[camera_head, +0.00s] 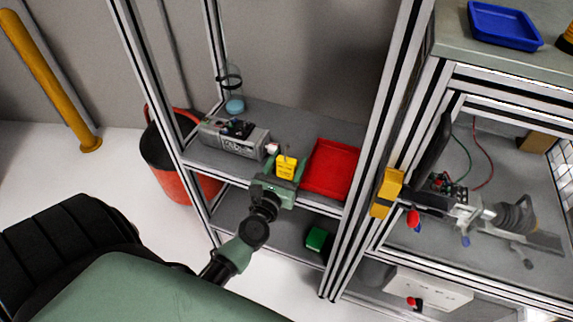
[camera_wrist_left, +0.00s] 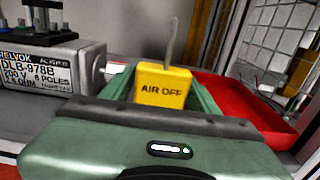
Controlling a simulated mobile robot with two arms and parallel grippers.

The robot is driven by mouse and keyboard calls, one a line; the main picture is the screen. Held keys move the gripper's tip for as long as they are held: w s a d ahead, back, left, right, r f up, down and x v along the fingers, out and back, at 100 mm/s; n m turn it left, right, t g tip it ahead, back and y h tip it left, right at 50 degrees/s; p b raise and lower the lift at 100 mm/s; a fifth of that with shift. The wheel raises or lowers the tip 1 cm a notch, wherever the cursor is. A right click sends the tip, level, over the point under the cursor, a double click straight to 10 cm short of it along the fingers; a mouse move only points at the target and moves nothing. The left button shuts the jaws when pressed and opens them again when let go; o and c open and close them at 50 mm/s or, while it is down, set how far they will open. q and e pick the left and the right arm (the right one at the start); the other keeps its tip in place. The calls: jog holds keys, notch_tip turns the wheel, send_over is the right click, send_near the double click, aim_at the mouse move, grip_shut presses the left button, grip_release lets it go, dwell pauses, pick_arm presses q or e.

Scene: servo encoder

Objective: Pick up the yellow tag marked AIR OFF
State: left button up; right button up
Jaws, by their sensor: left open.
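The yellow tag (camera_head: 286,167) stands on the grey shelf, left of the red tray. The wrist view shows the tag (camera_wrist_left: 163,88) facing me with AIR OFF in black, and a thin grey strip rising from its top. My left gripper (camera_head: 285,165) is open, with one green finger on each side of the tag. In the wrist view its fingers (camera_wrist_left: 162,90) flank the tag, and I cannot tell whether they touch it. The tag's lower edge is hidden behind the gripper body. My right gripper is not in view.
A grey servo unit (camera_head: 233,138) with a label stands close left of the gripper. The red tray (camera_head: 331,168) lies close on its right. Upright aluminium posts (camera_head: 378,120) frame the shelf. A red bin (camera_head: 172,165) stands at the left on the floor.

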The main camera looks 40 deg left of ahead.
pick_arm(q)
jog(key=shift+x, duration=1)
jog(key=c, duration=1.1)
jog(key=shift+c, duration=0.2)
